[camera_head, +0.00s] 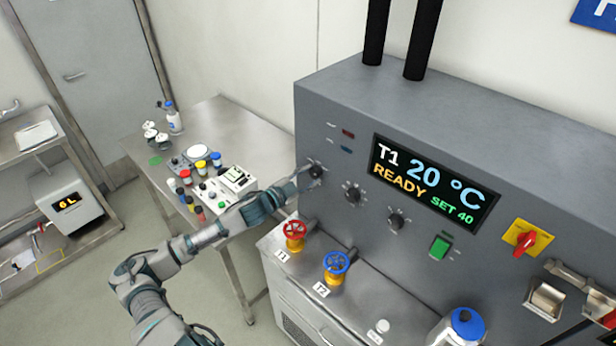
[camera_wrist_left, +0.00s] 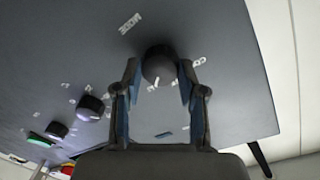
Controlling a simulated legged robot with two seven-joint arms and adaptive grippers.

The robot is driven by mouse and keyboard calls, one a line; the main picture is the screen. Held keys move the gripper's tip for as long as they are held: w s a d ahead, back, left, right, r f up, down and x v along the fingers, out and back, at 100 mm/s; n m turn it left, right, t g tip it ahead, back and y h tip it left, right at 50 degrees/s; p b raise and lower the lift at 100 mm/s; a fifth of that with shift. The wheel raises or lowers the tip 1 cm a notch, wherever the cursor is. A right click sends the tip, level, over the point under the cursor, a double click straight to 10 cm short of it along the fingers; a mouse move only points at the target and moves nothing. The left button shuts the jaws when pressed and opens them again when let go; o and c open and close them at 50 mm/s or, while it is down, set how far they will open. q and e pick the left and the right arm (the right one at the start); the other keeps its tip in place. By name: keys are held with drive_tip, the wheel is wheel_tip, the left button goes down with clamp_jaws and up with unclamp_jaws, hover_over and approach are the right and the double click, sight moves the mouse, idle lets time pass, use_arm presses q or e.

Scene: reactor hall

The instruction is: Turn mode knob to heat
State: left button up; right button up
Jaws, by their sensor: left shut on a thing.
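The mode knob (camera_head: 316,171) is a dark round knob, the leftmost of three on the grey panel's front. In the wrist view the mode knob (camera_wrist_left: 158,64) sits under a white MODE label. My left gripper (camera_head: 303,173) reaches it from the left, and in the wrist view my left gripper (camera_wrist_left: 160,72) has a finger on either side of it, shut on it. Small labels ring the knob, partly covered by the fingers; I cannot read the heat mark or tell where the knob points. My right gripper is not in view.
Two more dark knobs (camera_head: 353,193) sit to the right, below the display (camera_head: 433,183) reading T1 20 °C, READY, SET 40. Red (camera_head: 294,230) and blue (camera_head: 336,262) valve wheels stand below. A green button (camera_head: 440,246) and red switch (camera_head: 526,239) are further right. A steel table (camera_head: 220,112) stands behind my arm.

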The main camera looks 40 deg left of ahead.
use_arm(q)
drive_tip(key=o, duration=1.1)
drive_tip(key=shift+w, duration=0.1)
drive_tip(key=shift+o, duration=0.2)
drive_tip(key=shift+v, duration=0.8)
drive_tip(key=v, duration=1)
drive_tip(key=shift+s, duration=0.2)
drive_tip(key=shift+a+f, duration=0.1)
drive_tip(key=shift+f, duration=0.05)
